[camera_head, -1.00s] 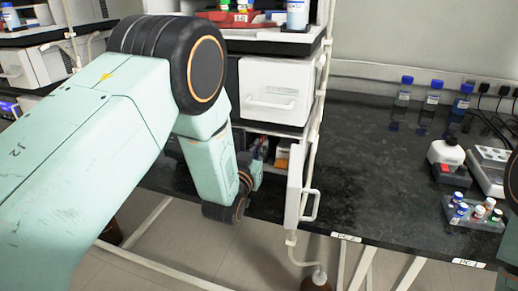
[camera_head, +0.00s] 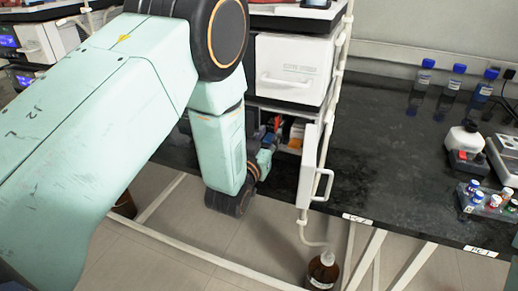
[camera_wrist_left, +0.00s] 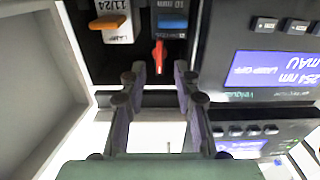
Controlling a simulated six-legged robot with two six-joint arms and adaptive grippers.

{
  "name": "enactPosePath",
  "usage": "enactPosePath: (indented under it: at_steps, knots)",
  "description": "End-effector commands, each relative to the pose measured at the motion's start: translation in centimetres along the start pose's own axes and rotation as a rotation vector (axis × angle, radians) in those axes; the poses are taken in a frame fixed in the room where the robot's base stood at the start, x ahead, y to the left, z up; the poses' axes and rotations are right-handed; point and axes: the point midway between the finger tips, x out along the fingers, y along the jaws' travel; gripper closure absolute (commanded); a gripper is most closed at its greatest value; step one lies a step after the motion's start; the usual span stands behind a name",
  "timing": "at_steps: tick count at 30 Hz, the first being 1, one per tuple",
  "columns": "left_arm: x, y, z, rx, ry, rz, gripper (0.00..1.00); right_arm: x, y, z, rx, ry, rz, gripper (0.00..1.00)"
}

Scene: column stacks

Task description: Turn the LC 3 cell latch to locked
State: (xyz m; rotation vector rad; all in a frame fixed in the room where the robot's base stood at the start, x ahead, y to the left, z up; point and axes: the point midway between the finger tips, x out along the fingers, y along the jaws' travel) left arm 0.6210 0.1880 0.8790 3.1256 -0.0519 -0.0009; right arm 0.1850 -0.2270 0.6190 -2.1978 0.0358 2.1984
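In the head view my left gripper (camera_head: 266,158) is at the open compartment below the white drawer, partly hidden by my arm. My right gripper is not in view.
An open white door (camera_head: 310,165) with a handle stands right of the compartment. The white drawer (camera_head: 293,70) is above. In the wrist view, blue display screens (camera_wrist_left: 265,70) are on the right and a pale panel (camera_wrist_left: 40,80) on the left. The black bench (camera_head: 380,150) is clear mid-right.

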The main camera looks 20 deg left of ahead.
Motion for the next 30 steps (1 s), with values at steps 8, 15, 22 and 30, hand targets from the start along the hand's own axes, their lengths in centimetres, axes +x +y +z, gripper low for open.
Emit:
enactPosePath:
  at_steps: [8, 15, 22, 30]
  knots:
    - [-5.1, 0.0, 0.0, 0.001, -0.003, 0.002, 0.69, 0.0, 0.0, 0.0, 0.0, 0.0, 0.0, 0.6]
    - [-7.6, 0.0, 0.0, 0.0, 0.0, 0.001, 0.69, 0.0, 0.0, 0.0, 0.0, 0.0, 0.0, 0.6]
    - [-7.9, 0.0, -0.1, 0.0, 0.002, 0.001, 0.69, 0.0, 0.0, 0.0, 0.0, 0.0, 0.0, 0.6]
    - [-7.9, 0.0, -0.1, 0.001, 0.001, 0.001, 0.69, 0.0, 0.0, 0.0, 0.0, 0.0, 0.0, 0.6]
